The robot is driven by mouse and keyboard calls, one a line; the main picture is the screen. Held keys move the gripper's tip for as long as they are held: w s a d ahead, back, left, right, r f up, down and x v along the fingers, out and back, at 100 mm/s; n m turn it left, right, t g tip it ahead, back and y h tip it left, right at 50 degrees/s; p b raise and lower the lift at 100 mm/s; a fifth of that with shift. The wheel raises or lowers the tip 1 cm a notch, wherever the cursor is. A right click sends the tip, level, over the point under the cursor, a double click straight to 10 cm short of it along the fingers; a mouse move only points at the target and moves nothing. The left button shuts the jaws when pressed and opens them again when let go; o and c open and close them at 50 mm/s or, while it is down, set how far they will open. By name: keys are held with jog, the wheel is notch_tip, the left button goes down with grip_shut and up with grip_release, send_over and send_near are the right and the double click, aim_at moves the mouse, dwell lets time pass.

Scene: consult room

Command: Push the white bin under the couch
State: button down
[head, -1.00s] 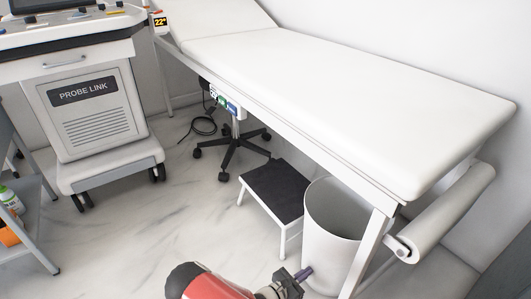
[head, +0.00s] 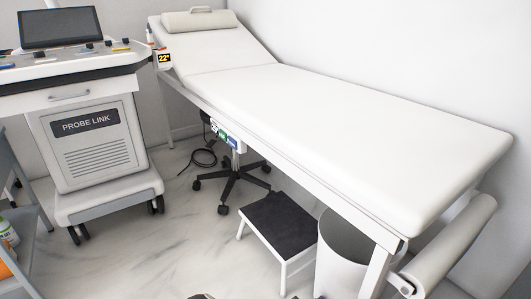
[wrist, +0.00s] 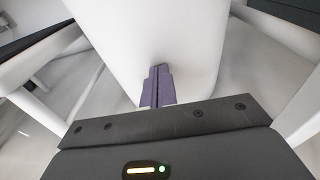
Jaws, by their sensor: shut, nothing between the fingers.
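The white bin (head: 337,262) stands on the floor partly beneath the near end of the white couch (head: 345,125), just right of the black-topped step stool. Its upper right part is hidden behind the couch frame and leg. In the wrist view the bin's smooth white wall (wrist: 150,35) fills the middle. My gripper (wrist: 158,75) is shut and empty, with its purple fingertips pointing at the bin wall. They are at or very near the wall; contact cannot be told. In the head view my gripper is out of the picture.
The step stool (head: 278,229) stands close to the bin's left. A couch leg (head: 375,272) is in front of the bin's right side. A wheeled base (head: 234,185) is under the couch. The ultrasound cart (head: 95,150) is at left. Open floor (head: 175,235) lies between cart and stool.

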jog(key=v, duration=0.5)
jog(key=shift+s+a+f, duration=0.25)
jog(key=shift+a, duration=0.05)
jog(key=shift+r, duration=0.1)
jog(key=s+d+r+m+g+y, duration=0.1)
jog(key=s+r+m+g+y, duration=0.15)
jog(key=r+m, duration=0.5)
jog(key=s+d+r+m+g+y, duration=0.15)
jog(key=r+m+g, duration=0.25)
jog(key=r, duration=0.7)
jog(key=s+r+m+g+y, duration=0.2)
jog(key=r+m+g+y, duration=0.15)
jog(key=r+m, duration=0.4)
jog(key=s+r+m+t+y+p, duration=0.2)
jog(key=s+r, duration=0.3)
jog(key=r, duration=0.4)
jog(key=s+r+m+t+y+p, duration=0.2)
jog(key=s+r, duration=0.3)
jog(key=r, duration=0.5)
jog(key=s+r+m+t+y+p, duration=0.1)
jog(key=s+r+p, duration=0.3)
jog(key=r, duration=0.5)
jog(key=shift+s+r+m+t+y, duration=0.2)
jog(key=shift+s+m+t+y, duration=0.2)
jog(key=shift+m+y, duration=0.2)
jog(key=shift+a, duration=0.15)
